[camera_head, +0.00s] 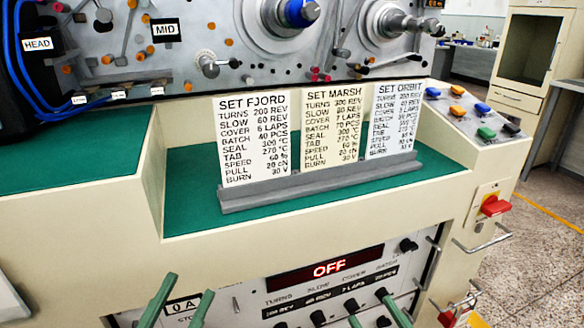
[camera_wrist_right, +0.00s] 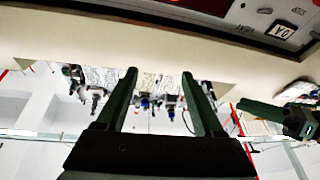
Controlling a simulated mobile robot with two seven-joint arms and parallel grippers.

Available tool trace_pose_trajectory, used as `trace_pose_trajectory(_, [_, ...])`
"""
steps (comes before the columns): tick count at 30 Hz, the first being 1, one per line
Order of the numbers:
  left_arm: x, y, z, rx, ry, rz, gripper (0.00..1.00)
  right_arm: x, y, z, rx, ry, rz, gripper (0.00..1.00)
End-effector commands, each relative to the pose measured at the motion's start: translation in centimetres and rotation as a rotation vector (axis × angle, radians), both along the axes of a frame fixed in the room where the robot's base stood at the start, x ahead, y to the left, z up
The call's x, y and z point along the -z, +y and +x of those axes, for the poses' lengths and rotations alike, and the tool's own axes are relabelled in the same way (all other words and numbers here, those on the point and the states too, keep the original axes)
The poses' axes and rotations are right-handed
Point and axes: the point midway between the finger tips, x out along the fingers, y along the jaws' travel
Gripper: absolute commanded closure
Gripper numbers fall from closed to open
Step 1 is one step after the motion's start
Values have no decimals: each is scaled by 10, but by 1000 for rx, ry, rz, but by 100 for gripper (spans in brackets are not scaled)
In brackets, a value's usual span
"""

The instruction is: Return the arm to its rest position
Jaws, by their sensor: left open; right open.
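My left gripper (camera_head: 190,286) shows its two green fingers at the bottom left of the head view, apart and with nothing between them. They are in front of the lower front panel, near the "0 A" label. My right gripper (camera_head: 368,306) shows its green fingers at the bottom, right of centre, before the panel's knobs. In the right wrist view the right gripper (camera_wrist_right: 159,76) is open and empty, its fingers well apart. That view looks upside down. The left gripper (camera_wrist_right: 296,120) also shows there at the right edge. Both arms are mostly hidden.
The machine's front panel (camera_head: 250,290) has an "OFF" display (camera_head: 334,268) and knobs. Three setting cards stand in a grey rack (camera_head: 320,187) on a green ledge (camera_head: 185,205). A red switch (camera_head: 494,205) and metal handles are at the right. Open floor (camera_head: 545,240) lies further right.

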Motion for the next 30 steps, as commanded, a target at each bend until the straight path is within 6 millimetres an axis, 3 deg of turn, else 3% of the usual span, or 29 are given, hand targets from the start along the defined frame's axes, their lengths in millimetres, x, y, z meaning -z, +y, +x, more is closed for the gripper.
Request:
trace_pose_trajectory(3, [0, 0, 0, 0, 0, 0, 50, -43, 5, -16, 39, -91, -25, 31])
trace_pose_trajectory(11, [0, 0, 0, 0, 1, 0, 50, -117, 1, -47, 143, -248, -82, 31])
trace_pose_trajectory(14, [1, 3, 11, -18, 91, 0, 50, -110, 0, -34, 148, -147, -92, 31])
trace_pose_trajectory(21, [24, 10, 28, -56, 303, 1, 50, -86, -7, -16, 174, 67, -108, 31])
trace_pose_trajectory(30, [73, 22, 28, -121, 695, 2, 50, -37, -20, -16, 216, 462, -139, 31])
